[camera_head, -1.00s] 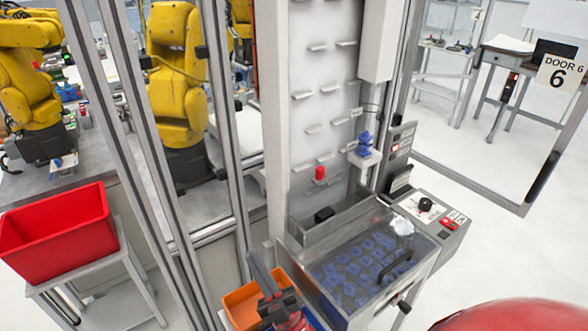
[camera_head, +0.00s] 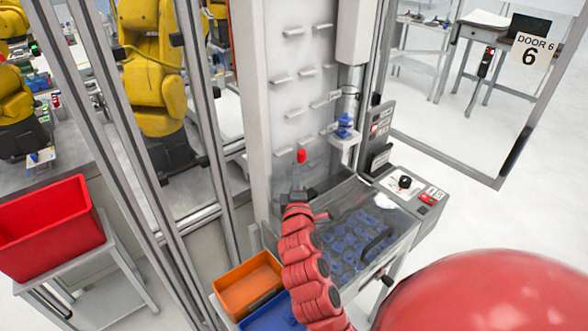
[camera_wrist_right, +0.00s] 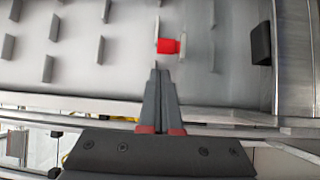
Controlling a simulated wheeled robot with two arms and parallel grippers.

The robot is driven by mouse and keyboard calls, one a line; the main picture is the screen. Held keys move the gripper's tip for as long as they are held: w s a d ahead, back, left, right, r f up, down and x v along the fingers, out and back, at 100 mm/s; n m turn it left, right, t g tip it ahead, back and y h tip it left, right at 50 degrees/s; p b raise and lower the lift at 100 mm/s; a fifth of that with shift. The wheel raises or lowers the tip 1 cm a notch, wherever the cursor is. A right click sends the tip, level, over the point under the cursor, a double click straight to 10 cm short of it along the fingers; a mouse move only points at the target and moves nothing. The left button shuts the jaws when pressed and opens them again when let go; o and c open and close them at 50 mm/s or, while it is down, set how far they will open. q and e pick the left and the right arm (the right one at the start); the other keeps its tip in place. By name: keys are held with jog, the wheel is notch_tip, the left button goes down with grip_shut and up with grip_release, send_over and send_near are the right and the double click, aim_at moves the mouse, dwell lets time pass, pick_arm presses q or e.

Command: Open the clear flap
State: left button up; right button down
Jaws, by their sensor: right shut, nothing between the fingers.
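The clear flap (camera_head: 350,236) lies closed over a bin of several blue parts in the head view. A dark curved handle (camera_head: 378,243) sits on its right part. My right gripper (camera_head: 296,196) is at the back left of the flap, low in front of the white panel and away from the handle. In the right wrist view, its two fingers (camera_wrist_right: 160,72) are together with nothing between them. Their tips point at the panel, just below a red-capped piece (camera_wrist_right: 169,46). That piece also shows in the head view (camera_head: 301,156). My left gripper is out of view.
The white panel (camera_head: 300,100) with several small ledges rises behind the bin. A control box (camera_head: 415,192) stands to the right. An orange bin (camera_head: 248,284) and a blue bin (camera_head: 272,315) are at the front left. Metal posts (camera_head: 165,200) and a red crate (camera_head: 45,225) are further left.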

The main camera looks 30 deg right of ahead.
aim_at(298, 160)
jog(key=p+x, duration=0.2)
jog(key=x, duration=0.6)
jog(key=shift+a+r, duration=0.1)
jog(key=shift+r, duration=0.05)
jog(key=s+b, duration=0.1)
jog(key=b, duration=0.2)
jog(key=f+m+t+h+b, duration=0.1)
jog(key=b, duration=0.2)
jog(key=shift+s+b, duration=0.4)
jog(key=shift+s+r, duration=0.2)
jog(key=shift+r, duration=0.15)
